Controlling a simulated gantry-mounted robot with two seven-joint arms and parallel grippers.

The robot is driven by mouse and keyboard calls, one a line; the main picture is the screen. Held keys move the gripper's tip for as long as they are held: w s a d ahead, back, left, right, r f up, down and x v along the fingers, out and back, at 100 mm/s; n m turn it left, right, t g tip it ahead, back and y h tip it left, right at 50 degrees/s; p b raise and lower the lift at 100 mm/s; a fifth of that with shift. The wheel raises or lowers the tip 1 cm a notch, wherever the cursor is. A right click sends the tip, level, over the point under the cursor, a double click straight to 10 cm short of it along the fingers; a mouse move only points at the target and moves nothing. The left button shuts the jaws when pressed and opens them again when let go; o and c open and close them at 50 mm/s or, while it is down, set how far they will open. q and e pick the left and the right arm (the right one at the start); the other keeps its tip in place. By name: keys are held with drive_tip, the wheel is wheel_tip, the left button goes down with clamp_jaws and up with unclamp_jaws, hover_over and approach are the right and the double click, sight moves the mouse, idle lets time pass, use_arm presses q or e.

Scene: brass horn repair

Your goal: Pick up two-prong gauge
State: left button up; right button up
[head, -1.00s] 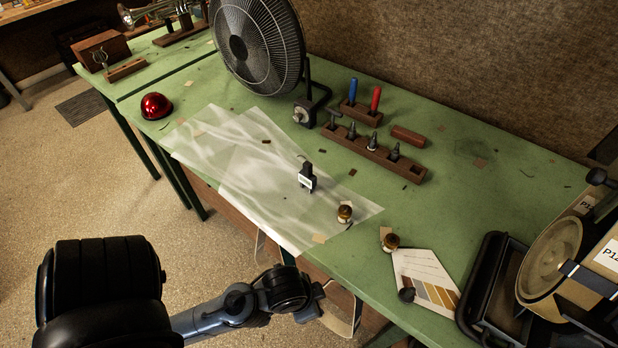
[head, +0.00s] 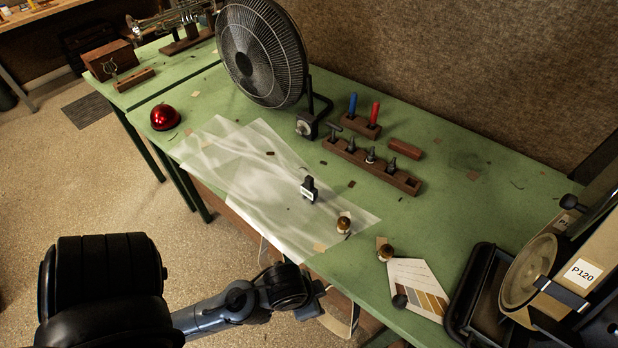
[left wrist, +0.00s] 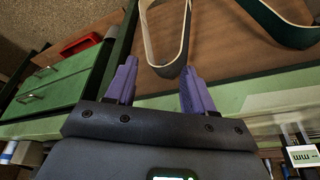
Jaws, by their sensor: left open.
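The two-prong gauge (head: 309,190) is a small black block with a white display, standing on the translucent sheet on the green bench. It also shows at the right edge of the left wrist view (left wrist: 302,155), with its prongs and a display marked "mm". My left gripper (left wrist: 157,84) is open, with two purple fingers apart and nothing between them. It is away from the gauge, beside the bench's front side. In the head view my left arm is low in front of the bench, and its fingertips cannot be made out. My right gripper is not in view.
Two brown-topped knobs (head: 343,224) (head: 386,251) stand near the front edge. A wooden tool block (head: 345,152), a fan (head: 262,55) and a red dome (head: 164,117) are farther back. A belt sander (head: 530,270) stands right. Belts (left wrist: 165,50) hang below the bench.

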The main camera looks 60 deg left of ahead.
use_arm(q)
wheel_tip(320, 180, up, 19)
drive_tip(key=w+m+p, duration=0.1)
drive_tip(key=w+p, duration=0.1)
drive_tip(key=p, duration=1.5)
drive_tip(key=w+d+r+m+t+h+p, duration=0.1)
drive_tip(key=w+d+r+m+t+p, duration=0.25)
drive_tip(key=w+m+p, duration=0.45)
drive_tip(key=m+g+b, duration=0.2)
drive_tip(key=m+g, duration=0.1)
drive_tip(key=g, duration=0.3)
hover_over(309, 177)
drive_tip(key=f, duration=0.2)
drive_tip(key=shift+a+f, duration=0.3)
drive_tip(key=shift+a, duration=0.05)
drive_tip(key=shift+g, duration=0.25)
drive_tip(key=f, duration=0.5)
drive_tip(key=shift+d+p, duration=0.2)
drive_tip(key=shift+p, duration=0.2)
drive_tip(key=shift+d+f, duration=0.1)
drive_tip(key=shift+f, duration=0.3)
drive_tip(key=f, duration=0.2)
drive_tip(key=f+p, duration=0.1)
drive_tip(key=shift+d+f, duration=0.15)
drive_tip(key=shift+d, duration=0.15)
drive_tip(key=shift+f, duration=0.5)
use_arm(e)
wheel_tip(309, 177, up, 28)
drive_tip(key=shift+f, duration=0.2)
